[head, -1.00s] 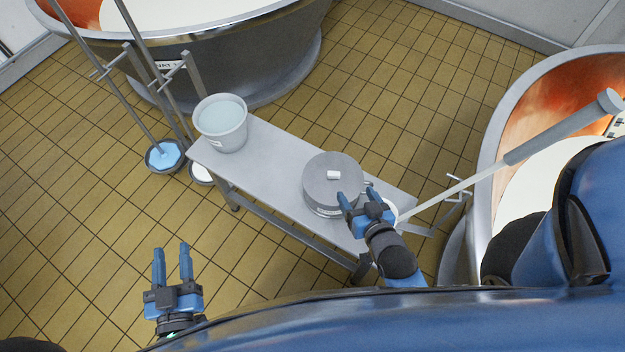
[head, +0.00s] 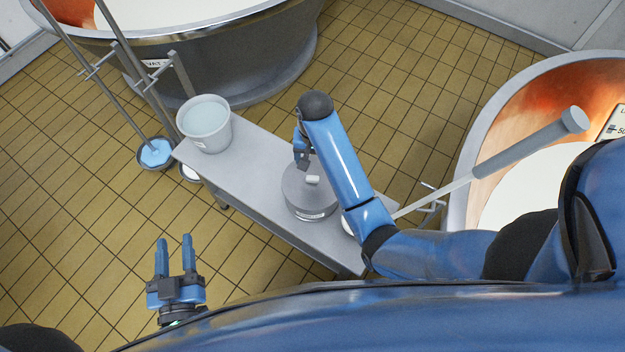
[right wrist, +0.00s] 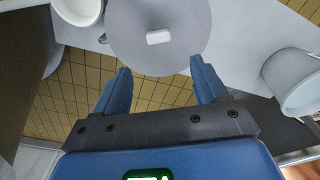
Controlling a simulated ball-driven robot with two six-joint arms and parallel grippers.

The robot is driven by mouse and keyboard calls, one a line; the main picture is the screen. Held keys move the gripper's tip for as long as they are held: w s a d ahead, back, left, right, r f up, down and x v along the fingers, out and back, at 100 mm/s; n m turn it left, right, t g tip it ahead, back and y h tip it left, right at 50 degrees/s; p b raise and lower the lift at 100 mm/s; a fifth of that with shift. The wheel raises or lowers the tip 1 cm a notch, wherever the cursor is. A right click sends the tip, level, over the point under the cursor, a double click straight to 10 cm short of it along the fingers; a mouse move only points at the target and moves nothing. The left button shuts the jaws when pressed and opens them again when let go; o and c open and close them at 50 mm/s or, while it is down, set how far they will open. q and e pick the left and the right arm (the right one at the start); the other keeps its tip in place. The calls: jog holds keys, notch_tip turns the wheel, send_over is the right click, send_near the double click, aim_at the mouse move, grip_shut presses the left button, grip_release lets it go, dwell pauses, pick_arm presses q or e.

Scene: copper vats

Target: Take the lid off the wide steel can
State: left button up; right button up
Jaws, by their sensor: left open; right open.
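The wide steel can (head: 308,207) stands upright on the steel bench, with its flat grey lid (head: 300,186) on top. A small pale knob (head: 313,180) sits at the middle of the lid. In the right wrist view, the lid (right wrist: 185,22) and its white knob (right wrist: 158,37) show beyond my fingers. My right gripper (head: 301,162) is open and empty, at the lid's far side in the head view; its fingers (right wrist: 160,85) point toward the lid. My right forearm hides part of the can's right side. My left gripper (head: 174,244) is open and empty, over the floor, away from the bench.
A grey bucket of pale liquid (head: 205,127) stands on the bench's (head: 245,160) left end. A white cup (right wrist: 80,8) is near the can. A long-handled tool (head: 520,147) crosses the right vat (head: 490,110). Upright poles stand left of the bench.

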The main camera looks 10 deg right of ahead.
send_over(312, 177)
notch_tip(312, 177, down, 5)
jog(key=shift+w+d+r, duration=0.1)
jog(key=shift+w, duration=0.05)
jog(key=shift+s+f, duration=0.2)
jog(key=shift+f, duration=2.4)
jog(key=shift+c, duration=0.4)
jog(key=c, duration=1.1)
jog(key=shift+r, duration=0.2)
